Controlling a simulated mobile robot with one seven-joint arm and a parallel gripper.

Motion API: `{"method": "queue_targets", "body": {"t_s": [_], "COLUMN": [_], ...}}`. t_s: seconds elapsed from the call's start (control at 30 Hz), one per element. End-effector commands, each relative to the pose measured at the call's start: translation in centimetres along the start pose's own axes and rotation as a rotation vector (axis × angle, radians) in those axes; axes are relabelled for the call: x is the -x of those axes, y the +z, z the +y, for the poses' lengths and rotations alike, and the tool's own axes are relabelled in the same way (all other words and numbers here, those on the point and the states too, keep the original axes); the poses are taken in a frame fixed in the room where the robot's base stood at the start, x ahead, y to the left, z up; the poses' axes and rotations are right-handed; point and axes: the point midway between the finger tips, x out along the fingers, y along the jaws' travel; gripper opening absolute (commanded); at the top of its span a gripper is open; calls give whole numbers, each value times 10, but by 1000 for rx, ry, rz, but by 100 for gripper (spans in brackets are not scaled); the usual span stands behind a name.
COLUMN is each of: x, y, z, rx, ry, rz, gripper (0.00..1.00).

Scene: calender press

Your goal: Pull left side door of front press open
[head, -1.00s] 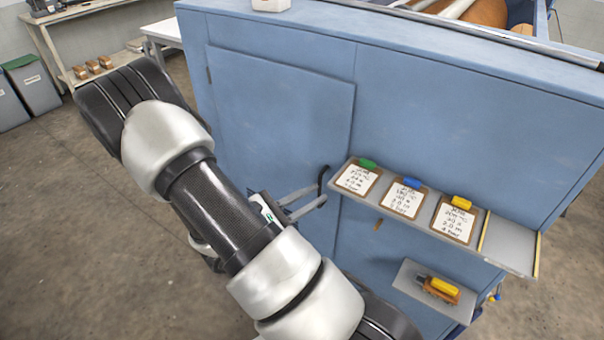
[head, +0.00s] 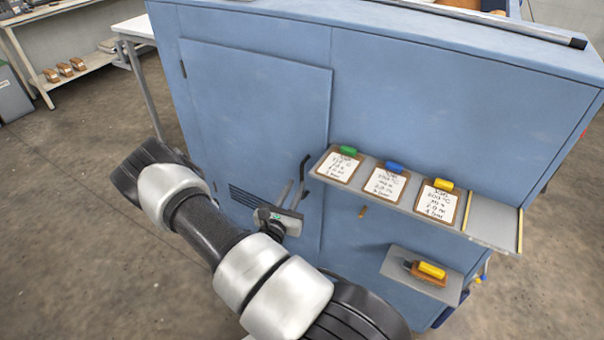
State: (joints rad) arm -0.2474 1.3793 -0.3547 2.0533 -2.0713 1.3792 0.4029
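The left side door (head: 258,115) is a flat blue panel on the side of the blue press (head: 450,95). It sits flush in its frame and looks closed, with a hinge on its left edge and a vent grille low down. Its black upright handle (head: 304,168) is at the right edge. My gripper (head: 294,186) is at the handle's lower part, its two grey fingers apart. I cannot tell whether the fingers are around the handle or just in front of it. My arm hides the door's lower part.
A grey shelf (head: 480,228) with several clipboards (head: 341,167) juts out just right of the handle. A lower grey plate (head: 450,287) holds a yellow-and-brown tool (head: 430,272). A table (head: 136,30) stands behind at left.

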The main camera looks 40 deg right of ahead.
Motion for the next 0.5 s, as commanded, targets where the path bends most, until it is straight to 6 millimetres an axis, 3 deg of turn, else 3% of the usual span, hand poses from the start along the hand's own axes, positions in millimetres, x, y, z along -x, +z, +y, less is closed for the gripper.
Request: {"method": "queue_targets", "body": {"t_s": [0.2, 0.5], "x": [-45, -72], "y": [0, 0], "z": [-1, 0], "rx": [-1, 0], "ry": [-2, 0], "rz": [-2, -1], "gripper": [18, 18]}}
